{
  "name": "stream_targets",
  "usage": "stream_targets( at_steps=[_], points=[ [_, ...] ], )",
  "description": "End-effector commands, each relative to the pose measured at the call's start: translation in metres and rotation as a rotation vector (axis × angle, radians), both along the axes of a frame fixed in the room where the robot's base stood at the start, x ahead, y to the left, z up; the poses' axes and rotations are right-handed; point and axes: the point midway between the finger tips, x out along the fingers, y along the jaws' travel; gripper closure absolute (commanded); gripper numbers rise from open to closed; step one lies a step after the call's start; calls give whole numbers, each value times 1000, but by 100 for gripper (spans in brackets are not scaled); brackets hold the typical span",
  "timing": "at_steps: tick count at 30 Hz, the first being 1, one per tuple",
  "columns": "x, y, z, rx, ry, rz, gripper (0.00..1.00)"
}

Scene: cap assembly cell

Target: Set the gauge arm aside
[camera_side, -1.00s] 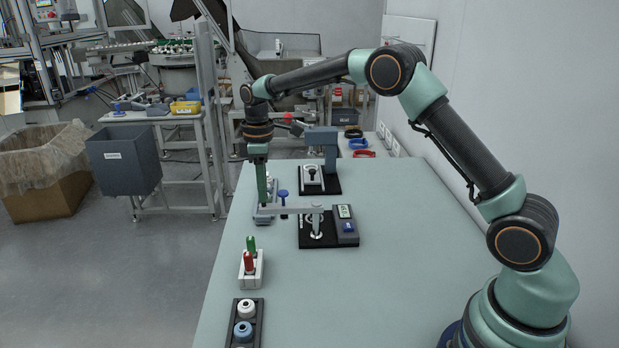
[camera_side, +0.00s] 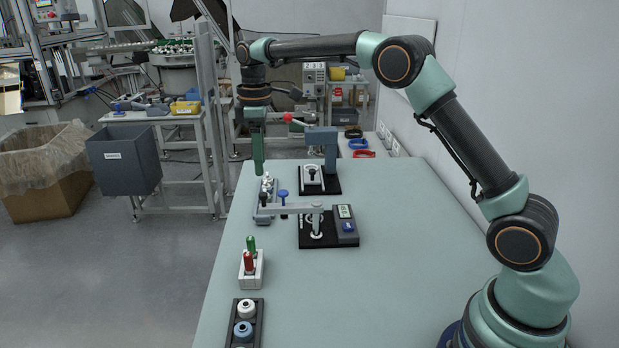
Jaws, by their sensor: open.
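The gauge (camera_side: 345,228) has a black base, a grey block with a small display and a blue button. Its pale gauge arm (camera_side: 296,208) reaches left from above the round part on the base, with a blue knob (camera_side: 283,193) standing on it. The arm's left end lies at or over the front of a narrow grey tray (camera_side: 266,219); I cannot tell if they touch. My gripper (camera_side: 258,170) points down above the tray's far end, clear of the gauge arm. It is open, with nothing seen in it; its fingers overlap in this view.
Small parts (camera_side: 267,184) stand in the grey tray. A press with a red-knobbed lever (camera_side: 322,142) stands behind the gauge. A white block (camera_side: 253,275) holds a red and a green tool. A black rack (camera_side: 236,336) holds round parts. The table's right side is clear.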

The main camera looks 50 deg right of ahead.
Motion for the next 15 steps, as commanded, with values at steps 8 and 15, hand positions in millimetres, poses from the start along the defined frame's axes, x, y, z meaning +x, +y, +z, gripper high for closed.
stream_targets(
  at_steps=[8,15],
  points=[
    [1,0,39,0,-1,1,43],
    [0,0,46,0,1,1,43]
  ],
)
